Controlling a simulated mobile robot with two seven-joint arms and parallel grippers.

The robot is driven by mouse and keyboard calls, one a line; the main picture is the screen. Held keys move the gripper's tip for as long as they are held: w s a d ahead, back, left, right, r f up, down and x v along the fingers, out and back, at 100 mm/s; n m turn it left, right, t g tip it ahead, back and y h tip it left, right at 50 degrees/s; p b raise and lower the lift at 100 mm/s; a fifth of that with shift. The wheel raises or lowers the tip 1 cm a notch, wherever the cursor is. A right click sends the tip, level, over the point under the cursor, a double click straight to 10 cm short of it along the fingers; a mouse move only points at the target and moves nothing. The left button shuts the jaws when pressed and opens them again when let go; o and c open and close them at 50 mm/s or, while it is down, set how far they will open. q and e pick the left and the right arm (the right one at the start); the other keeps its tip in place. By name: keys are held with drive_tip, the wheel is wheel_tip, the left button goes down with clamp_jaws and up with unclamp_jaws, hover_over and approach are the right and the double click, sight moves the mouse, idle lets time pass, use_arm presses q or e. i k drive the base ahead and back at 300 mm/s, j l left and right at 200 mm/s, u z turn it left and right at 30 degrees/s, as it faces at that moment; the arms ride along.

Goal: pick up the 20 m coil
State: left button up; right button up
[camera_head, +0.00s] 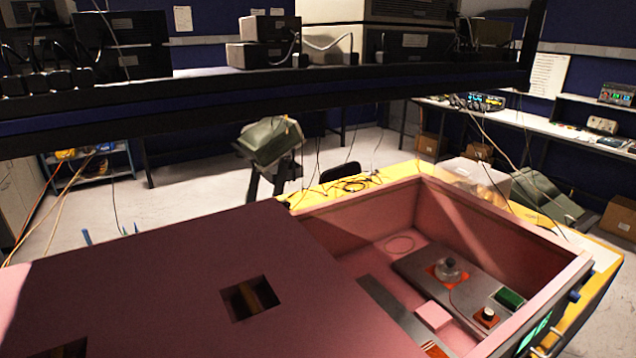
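I cannot pick out anything labelled as the 20 m coil. A thin, loose coil of dark cable (352,185) lies on the yellow bench top behind the pink foam enclosure (345,215). Inside the open enclosure, a thin reddish ring (399,245) lies on the floor near the back wall; I cannot tell what it is. A grey plate (420,262) there carries a clear round part (448,268) on an orange-red square. Neither of my grippers is in view.
A large pink foam panel (170,270) with a square hole covers the left front. A pink block (433,315), a green part (508,299) and a black knob (488,316) are inside the enclosure. A dark shelf (280,90) with boxes crosses above. Loose cables hang around.

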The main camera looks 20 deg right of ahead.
sight(448, 269)
drive_tip(key=l+z, duration=0.1)
drive_tip(key=z, duration=0.3)
drive_tip(key=i+l+z, duration=0.1)
drive_tip(key=z, duration=0.3)
drive_tip(key=i+z, duration=0.1)
drive_tip(key=z, duration=0.35)
